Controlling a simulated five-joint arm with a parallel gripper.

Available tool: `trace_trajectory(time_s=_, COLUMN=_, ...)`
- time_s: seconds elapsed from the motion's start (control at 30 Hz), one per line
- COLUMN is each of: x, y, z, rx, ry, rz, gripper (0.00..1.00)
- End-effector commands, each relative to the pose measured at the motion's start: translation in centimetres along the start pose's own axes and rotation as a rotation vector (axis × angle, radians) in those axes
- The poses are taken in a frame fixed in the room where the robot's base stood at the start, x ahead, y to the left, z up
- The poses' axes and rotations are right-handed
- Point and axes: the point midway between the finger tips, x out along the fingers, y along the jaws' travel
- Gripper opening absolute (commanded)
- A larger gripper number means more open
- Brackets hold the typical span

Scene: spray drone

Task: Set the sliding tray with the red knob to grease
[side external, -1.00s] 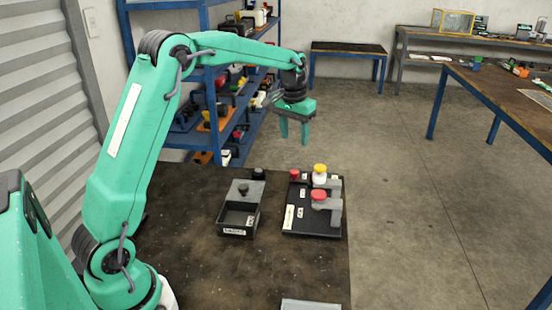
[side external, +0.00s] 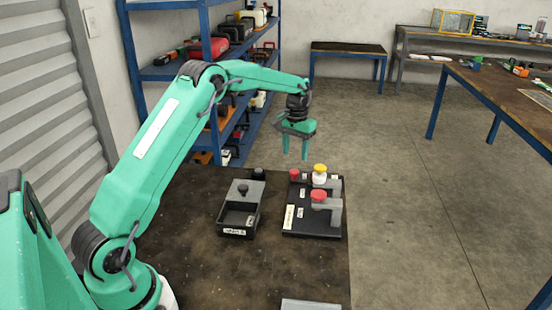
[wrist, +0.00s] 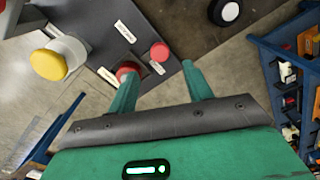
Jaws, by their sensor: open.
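A dark panel (side external: 312,231) with small white labels lies on the table's right side. It carries a red knob (side external: 294,174) at the far left and a larger red knob (side external: 318,195) by a grey bracket nearer the camera. A yellow-topped white knob (side external: 320,169) stands beside them. I cannot tell which red knob belongs to a sliding tray, and the label words are unreadable. My gripper (side external: 295,155) is open and empty, pointing down above the panel's far edge. In the wrist view, the yellow knob (wrist: 48,62) is left of my fingers (wrist: 159,72), and one finger partly covers a red knob.
A dark open box (side external: 238,218) with a black knob and a label stands left of the panel. A small black round thing (side external: 259,173) is behind it. The table's front (side external: 220,275) is mostly clear. Blue shelves stand behind.

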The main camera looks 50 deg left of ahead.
Motion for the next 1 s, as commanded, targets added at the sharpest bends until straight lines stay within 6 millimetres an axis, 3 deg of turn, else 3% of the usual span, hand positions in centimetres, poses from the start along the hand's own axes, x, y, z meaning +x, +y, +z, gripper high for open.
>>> trace_trajectory(time_s=0.5, x=5.8, y=0.0, z=0.1, rx=0.000, ry=-0.002, rz=0.000, gripper=0.50)
trace_trajectory(time_s=0.93, x=6.7, y=0.0, z=0.1, rx=0.000, ry=0.000, rz=0.000, gripper=0.50)
trace_trajectory(time_s=1.0, x=6.7, y=0.0, z=0.1, rx=0.000, ry=0.000, rz=0.000, gripper=0.40)
